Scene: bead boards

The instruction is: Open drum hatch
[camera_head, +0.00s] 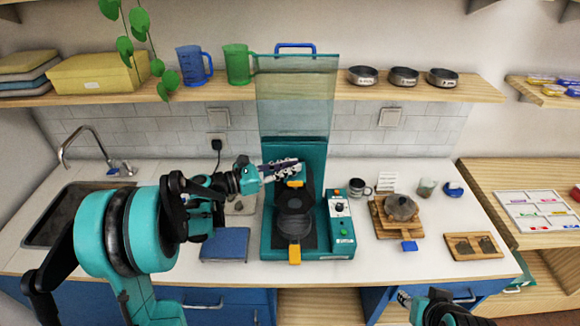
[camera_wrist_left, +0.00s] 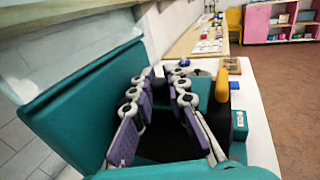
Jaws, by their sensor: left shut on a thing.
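The teal machine (camera_head: 268,245) stands mid-counter. Its dark round drum (camera_head: 293,225) has an orange handle (camera_head: 294,255) at the front. Behind the drum rises a dark piece with an orange tab (camera_head: 295,184), which looks like the drum hatch; the tab also shows in the wrist view (camera_wrist_left: 222,86). My left gripper (camera_head: 297,168) reaches in from the left and is shut at this dark piece. Its purple-padded fingers (camera_wrist_left: 170,115) show in the wrist view; the exact contact is hidden. My right gripper (camera_head: 440,305) is at the bottom edge, away from the machine; its fingers are unclear.
A clear raised cover (camera_head: 296,98) with a blue handle stands above the machine's back. A control box (camera_head: 340,222) is on its right. A blue pad (camera_head: 226,243) lies left. A wooden board (camera_head: 380,229) with a grey pot (camera_head: 401,207) stands right. The front counter is clear.

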